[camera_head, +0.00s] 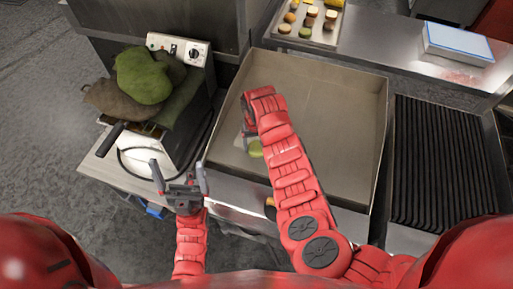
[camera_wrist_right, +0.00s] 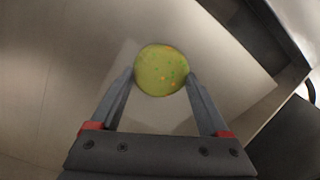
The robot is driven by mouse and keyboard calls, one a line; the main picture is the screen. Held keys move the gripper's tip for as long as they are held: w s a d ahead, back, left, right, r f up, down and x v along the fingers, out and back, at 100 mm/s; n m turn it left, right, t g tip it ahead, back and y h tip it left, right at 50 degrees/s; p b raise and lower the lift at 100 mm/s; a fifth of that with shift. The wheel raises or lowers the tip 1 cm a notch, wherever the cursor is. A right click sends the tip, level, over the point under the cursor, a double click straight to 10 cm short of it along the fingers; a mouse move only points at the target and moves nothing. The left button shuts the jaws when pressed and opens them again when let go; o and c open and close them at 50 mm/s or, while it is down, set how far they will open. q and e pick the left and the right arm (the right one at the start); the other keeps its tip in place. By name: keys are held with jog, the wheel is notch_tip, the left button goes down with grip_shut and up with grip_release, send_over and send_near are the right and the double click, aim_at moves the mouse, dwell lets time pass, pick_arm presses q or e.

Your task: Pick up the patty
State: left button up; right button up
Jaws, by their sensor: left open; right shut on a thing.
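The patty is a round green disc with orange specks (camera_wrist_right: 161,70), between the fingertips of my right gripper (camera_wrist_right: 160,78) in the right wrist view. My right gripper is shut on it. In the head view the patty (camera_head: 256,149) shows beside the end of my right arm, over the left part of the griddle (camera_head: 335,110). The arm hides much of my right gripper there. I cannot tell how far the patty is above the surface. My left gripper (camera_head: 179,172) is open and empty, left of the griddle's front edge.
The griddle has raised walls. A fryer (camera_head: 160,150) with green and brown cloths (camera_head: 143,75) stands at the left. A ribbed grill (camera_head: 440,165) is at the right.

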aim_at(256, 145)
jog(key=shift+c, duration=0.4)
jog(key=shift+w+r+b, duration=0.1)
jog(key=shift+r+b, duration=0.25)
jog(key=shift+r, duration=0.15)
notch_tip(256, 145, up, 4)
jog(key=shift+b, duration=0.9)
notch_tip(256, 145, up, 3)
jog(key=shift+r+p, duration=0.1)
jog(key=shift+p, duration=1.15)
jog(key=shift+r, duration=0.9)
